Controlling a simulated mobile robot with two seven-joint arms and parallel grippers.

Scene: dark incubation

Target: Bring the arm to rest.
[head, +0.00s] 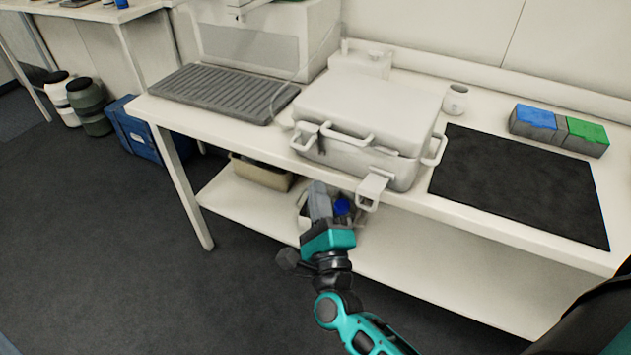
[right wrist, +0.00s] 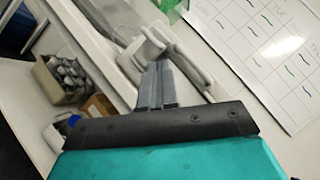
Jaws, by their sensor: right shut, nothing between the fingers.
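My right arm (head: 345,315) is teal and black and reaches up from the bottom of the head view. Its right gripper (head: 318,190) is shut and empty, in front of the bench's front edge and just below the closed white case. In the right wrist view the gripper's grey fingers (right wrist: 157,85) are together, with the case's pale latches and handle (right wrist: 145,45) just beyond them. Whether they touch the case is not clear. My left gripper is not in view.
The white case (head: 370,110) stands on the white bench (head: 405,200), between a grey ribbed mat (head: 225,92) and a black mat (head: 520,185). Blue and green boxes (head: 560,128) stand at the right. A bin (head: 262,172) sits on the lower shelf. Dark floor (head: 130,250) is open at left.

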